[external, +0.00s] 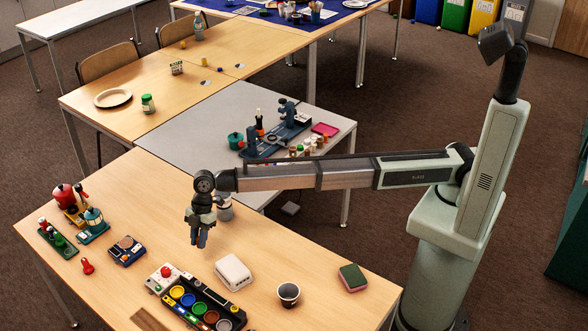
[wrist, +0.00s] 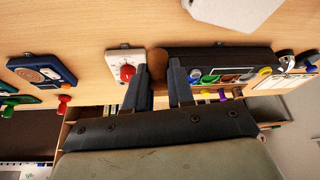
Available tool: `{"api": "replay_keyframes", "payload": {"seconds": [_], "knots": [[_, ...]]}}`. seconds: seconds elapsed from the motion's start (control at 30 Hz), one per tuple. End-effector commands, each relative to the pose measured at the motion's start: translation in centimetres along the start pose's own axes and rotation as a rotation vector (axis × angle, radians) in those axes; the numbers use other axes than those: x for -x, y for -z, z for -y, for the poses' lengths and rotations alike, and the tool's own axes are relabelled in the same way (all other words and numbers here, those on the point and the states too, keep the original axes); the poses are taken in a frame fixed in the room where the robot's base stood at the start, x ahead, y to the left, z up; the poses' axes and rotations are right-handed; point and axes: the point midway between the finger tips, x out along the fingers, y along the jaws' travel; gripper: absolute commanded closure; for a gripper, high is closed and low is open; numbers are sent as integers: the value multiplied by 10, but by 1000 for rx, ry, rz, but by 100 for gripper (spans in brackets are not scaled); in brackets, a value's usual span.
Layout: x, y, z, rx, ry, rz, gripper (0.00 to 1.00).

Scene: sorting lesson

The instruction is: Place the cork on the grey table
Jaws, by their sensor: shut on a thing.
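The grey table (external: 190,128) adjoins the far side of the near wooden table, behind my gripper and forearm.
The grey table holds a dark blue-grey stand (external: 275,140), small jars and a pink tray (external: 325,130); its left part is bare. On the near table are a paint tray (external: 205,305), a white box (external: 233,272), a cup (external: 288,293) and a sponge (external: 352,277).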

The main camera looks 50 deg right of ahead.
Motion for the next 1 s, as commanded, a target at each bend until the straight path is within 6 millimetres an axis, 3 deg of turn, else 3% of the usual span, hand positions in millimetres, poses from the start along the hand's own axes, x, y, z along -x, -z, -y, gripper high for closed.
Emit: {"api": "replay_keyframes", "payload": {"seconds": [0.17,0.6,0.87,1.0], "knots": [[13,6,0,0,0,0,100],[126,53,-1,0,-1,-1,100],[168,70,-1,1,-1,-1,100],[177,50,-12,-36,-14,2,100]]}}
